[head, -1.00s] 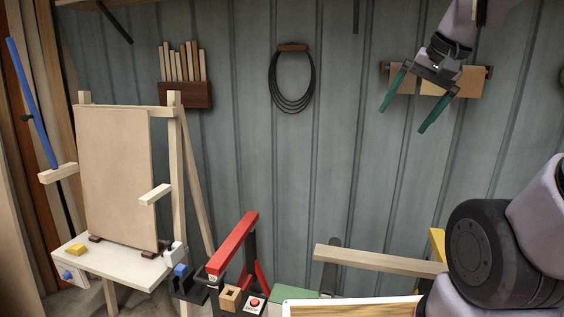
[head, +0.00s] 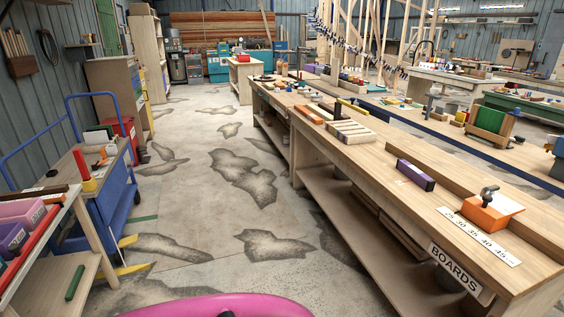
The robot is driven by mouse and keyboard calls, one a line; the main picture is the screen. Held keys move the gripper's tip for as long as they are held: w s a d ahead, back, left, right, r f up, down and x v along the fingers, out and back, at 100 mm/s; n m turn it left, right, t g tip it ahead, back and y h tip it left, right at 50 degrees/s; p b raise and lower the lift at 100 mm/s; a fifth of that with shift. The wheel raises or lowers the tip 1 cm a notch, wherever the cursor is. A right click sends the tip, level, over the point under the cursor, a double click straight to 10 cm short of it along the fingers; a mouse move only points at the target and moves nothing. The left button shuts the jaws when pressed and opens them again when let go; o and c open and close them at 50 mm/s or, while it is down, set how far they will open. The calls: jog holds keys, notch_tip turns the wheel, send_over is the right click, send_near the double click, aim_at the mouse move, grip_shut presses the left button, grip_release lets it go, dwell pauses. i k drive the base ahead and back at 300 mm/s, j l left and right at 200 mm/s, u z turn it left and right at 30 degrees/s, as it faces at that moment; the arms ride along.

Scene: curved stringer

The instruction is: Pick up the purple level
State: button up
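A purple bar (head: 415,175), which looks like the purple level, lies on the near part of the long wooden workbench (head: 372,188), right of centre in the head view. It is short and box-shaped, with a darker end facing me. It sits left of a raised wooden strip, and nothing covers it. My gripper is not in view now.
An orange block with a dark knob (head: 490,210) is nearer on the bench, beside a numbered strip (head: 478,237). Pale wooden bars (head: 350,131) lie farther along. A blue cart (head: 107,190) and a shelf with purple bins (head: 12,238) stand left. The concrete aisle (head: 200,225) is open.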

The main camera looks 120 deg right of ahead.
aim_at(428, 184)
jog(key=z, duration=5.25)
jog(key=i+z, duration=0.2)
jog(key=i, duration=0.55)
jog(key=i+j+z, duration=0.25)
jog(key=i, duration=0.45)
jog(key=l, duration=0.1)
